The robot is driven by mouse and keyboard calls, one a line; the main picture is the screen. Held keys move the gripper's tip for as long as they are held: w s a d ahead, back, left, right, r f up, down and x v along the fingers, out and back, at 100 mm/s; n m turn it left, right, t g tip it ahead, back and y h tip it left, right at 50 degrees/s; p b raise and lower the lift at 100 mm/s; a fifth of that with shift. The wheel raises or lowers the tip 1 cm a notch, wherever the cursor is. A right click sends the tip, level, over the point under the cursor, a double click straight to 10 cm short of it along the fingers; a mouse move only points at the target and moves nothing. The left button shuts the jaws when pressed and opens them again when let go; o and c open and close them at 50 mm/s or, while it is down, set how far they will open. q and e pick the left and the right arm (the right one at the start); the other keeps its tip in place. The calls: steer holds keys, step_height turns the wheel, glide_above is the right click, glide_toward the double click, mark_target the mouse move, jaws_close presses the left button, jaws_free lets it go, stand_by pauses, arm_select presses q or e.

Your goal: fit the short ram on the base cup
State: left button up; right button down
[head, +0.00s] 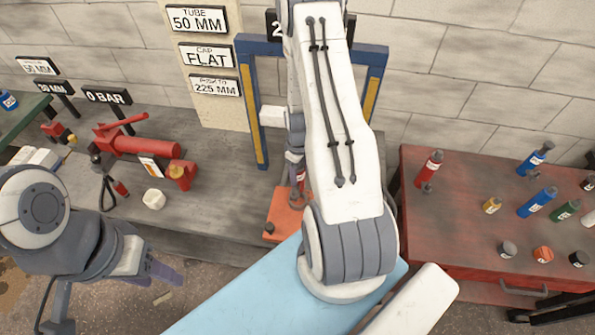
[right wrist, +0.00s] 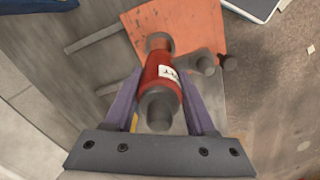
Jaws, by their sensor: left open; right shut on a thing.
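My right gripper (right wrist: 160,95) is shut on the short ram (right wrist: 161,72), a red cylinder with a white label and dark grey ends. In the right wrist view the ram's far grey end is over the orange base plate (right wrist: 203,25). I cannot tell whether that end touches or sits in the base cup; no cup shows clearly beneath it. In the head view the ram (head: 300,176) is partly hidden by my right arm, above the orange plate (head: 281,211). My left gripper (head: 166,272) is open and empty, low at the left, away from the plate.
A blue frame (head: 250,110) stands around the plate. A red pump (head: 147,146) and white cap (head: 153,199) are on the grey bench (head: 215,220) at left. The red table (head: 460,225) at right holds several coloured cylinders. A light blue panel (head: 245,295) lies in front.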

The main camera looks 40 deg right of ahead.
mark_target(299, 183)
steer(key=shift+r, duration=0.1)
steer(key=shift+f+b, duration=0.3)
steer(key=shift+f, duration=0.05)
steer(key=shift+f+b, duration=2.05)
steer(key=shift+f, duration=0.55)
steer(key=shift+s+f+b, duration=0.1)
steer(key=shift+f+b, duration=1.5)
steer(key=shift+f, duration=0.3)
steer(key=shift+c, duration=0.7)
jaws_free()
